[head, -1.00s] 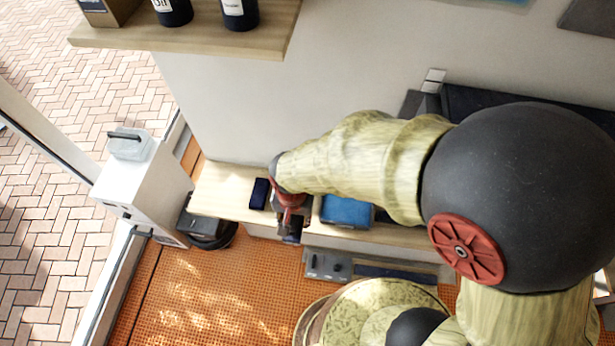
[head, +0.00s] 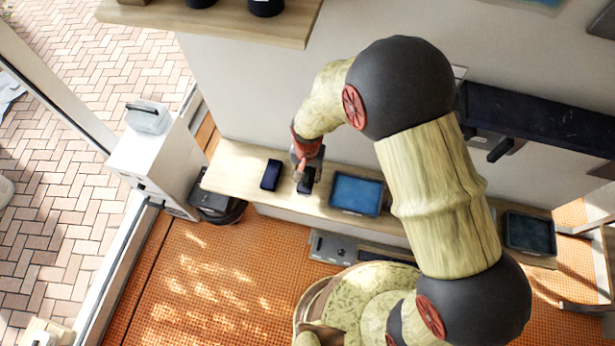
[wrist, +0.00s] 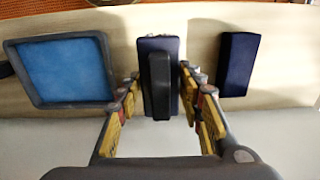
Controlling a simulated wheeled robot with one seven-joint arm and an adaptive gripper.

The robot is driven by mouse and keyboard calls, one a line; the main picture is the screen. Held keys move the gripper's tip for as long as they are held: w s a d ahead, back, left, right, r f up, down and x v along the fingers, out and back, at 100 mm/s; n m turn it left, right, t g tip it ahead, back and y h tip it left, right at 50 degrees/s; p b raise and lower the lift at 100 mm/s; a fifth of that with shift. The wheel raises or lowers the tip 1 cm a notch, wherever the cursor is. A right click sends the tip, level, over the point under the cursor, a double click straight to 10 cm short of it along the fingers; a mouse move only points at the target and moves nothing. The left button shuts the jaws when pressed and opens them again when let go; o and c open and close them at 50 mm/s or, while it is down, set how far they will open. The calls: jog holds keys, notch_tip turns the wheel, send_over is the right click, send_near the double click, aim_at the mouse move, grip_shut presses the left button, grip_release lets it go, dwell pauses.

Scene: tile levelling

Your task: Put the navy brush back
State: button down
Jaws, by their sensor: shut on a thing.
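The navy brush (wrist: 158,44), a navy block with a black bar handle, lies between my fingers in the wrist view. My gripper (wrist: 161,80) is shut on its handle. In the head view my gripper (head: 304,178) is over the pale wooden shelf (head: 235,170), with the dark brush (head: 307,187) under it. The brush is at or just above the shelf; I cannot tell whether it touches. A second navy block (head: 271,175) lies on the shelf to the left; it shows at the right in the wrist view (wrist: 239,64).
A blue tray (head: 356,194) sits on the shelf close to the right of the brush, with another tray (head: 530,234) further right. A white cabinet (head: 150,165) stands left. An upper shelf (head: 215,22) and the wall are behind. A grey board (head: 332,247) is below the shelf.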

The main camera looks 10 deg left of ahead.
jog(key=shift+w+f, duration=0.2)
jog(key=shift+f, duration=0.15)
jog(key=shift+w+f, duration=0.1)
jog(key=shift+f, duration=1.45)
jog(key=shift+f, duration=0.15)
jog(key=c, duration=1.2)
grip_release()
